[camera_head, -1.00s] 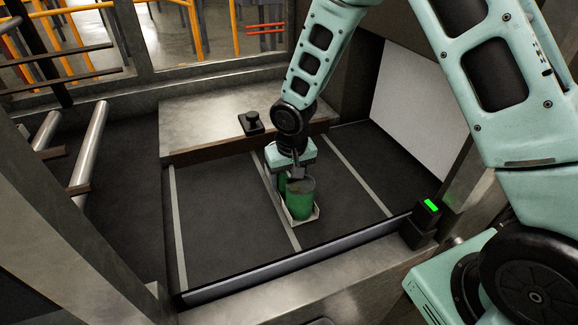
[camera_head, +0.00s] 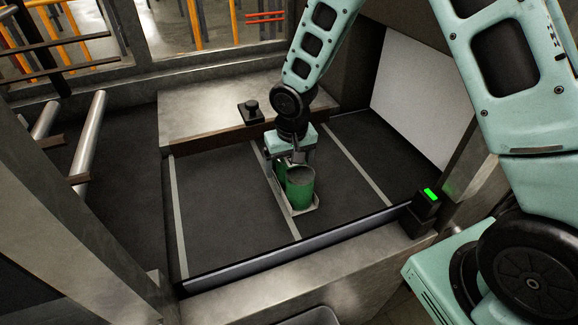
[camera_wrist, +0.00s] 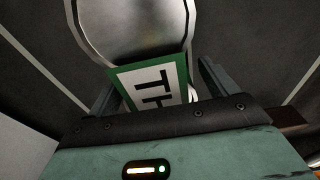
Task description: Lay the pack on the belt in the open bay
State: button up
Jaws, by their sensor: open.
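The pack (camera_head: 301,190) is green cans with grey tops on a pale shallow tray. It stands upright on the dark belt (camera_head: 222,205), just right of the middle pale line, with the tray's left edge close to or over that line. My gripper (camera_head: 287,166) is directly above and around the back of the pack, jaws open. In the wrist view, a can's metal top (camera_wrist: 135,28) and a green-edged white label (camera_wrist: 152,85) lie between my fingers (camera_wrist: 160,92), with a gap at the right finger. Contact at the left finger is unclear.
Pale lines divide the belt; the left section and the right one are bare. A low metal rail (camera_head: 300,248) runs along the front. A metal ledge (camera_head: 210,110) with a black knob (camera_head: 251,112) is behind. A green-lit sensor (camera_head: 428,200) stands at the front right.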

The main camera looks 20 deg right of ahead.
jog(key=r, duration=0.3)
jog(key=s+r, duration=0.1)
jog(key=r, duration=0.6)
jog(key=shift+s+r+b, duration=0.1)
jog(key=shift+s+b, duration=0.05)
jog(key=shift+b, duration=0.25)
jog(key=s+a+r+n, duration=0.1)
jog(key=s+a+n, duration=0.1)
jog(key=s, duration=0.6)
jog(key=s+a+r+n+g, duration=0.1)
jog(key=s+a+r+n, duration=0.1)
jog(key=s, duration=0.7)
jog(key=s+a+r+n, duration=0.2)
jog(key=s+n, duration=0.1)
jog(key=s, duration=0.5)
jog(key=shift+s+a+r+n+y, duration=0.2)
jog(key=shift+s+r+n+y, duration=0.1)
jog(key=shift+s+n, duration=0.1)
